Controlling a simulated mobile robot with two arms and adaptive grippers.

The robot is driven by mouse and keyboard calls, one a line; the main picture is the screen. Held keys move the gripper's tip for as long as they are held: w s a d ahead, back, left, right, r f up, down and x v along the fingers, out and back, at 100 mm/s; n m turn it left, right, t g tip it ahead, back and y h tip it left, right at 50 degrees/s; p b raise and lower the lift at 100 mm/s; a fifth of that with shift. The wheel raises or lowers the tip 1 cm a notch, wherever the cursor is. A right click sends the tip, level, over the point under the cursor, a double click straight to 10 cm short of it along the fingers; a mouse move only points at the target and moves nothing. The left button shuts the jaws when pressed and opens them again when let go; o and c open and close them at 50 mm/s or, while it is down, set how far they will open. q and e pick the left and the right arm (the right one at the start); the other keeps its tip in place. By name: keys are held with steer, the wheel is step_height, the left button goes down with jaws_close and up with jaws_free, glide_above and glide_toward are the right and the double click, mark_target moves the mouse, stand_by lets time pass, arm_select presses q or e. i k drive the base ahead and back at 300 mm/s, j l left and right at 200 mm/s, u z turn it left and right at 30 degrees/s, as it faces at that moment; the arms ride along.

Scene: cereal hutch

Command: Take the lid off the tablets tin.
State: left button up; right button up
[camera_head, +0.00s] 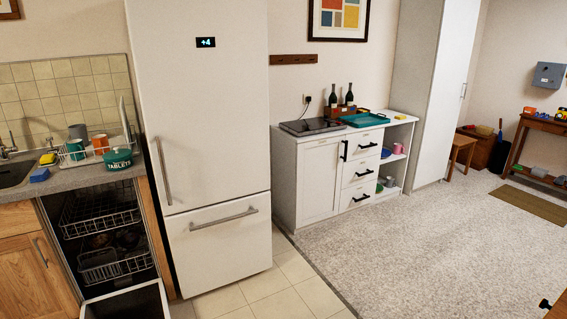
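The tablets tin (118,163) is a round dark-green tin with "TABLETS" written on its side. It stands on the grey counter at the left, near the counter's right end and beside the fridge. Its top appears covered by a green lid, seen small from here.
A dish rack (84,162) with cups stands left of the tin, and a blue sponge (39,175) lies near the sink. Below the counter the dishwasher (122,304) is open, its door down. The tall white fridge (205,110) borders the counter. The carpet (400,250) is clear.

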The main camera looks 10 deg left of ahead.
mark_target(116, 154)
steer(key=i+u, duration=0.3)
steer(key=i, duration=0.2)
steer(key=i+l+u, duration=0.3)
steer(key=i, duration=0.2)
steer(key=i+l+u, duration=0.2)
steer(key=i+u, duration=0.15)
steer(key=i, duration=0.15)
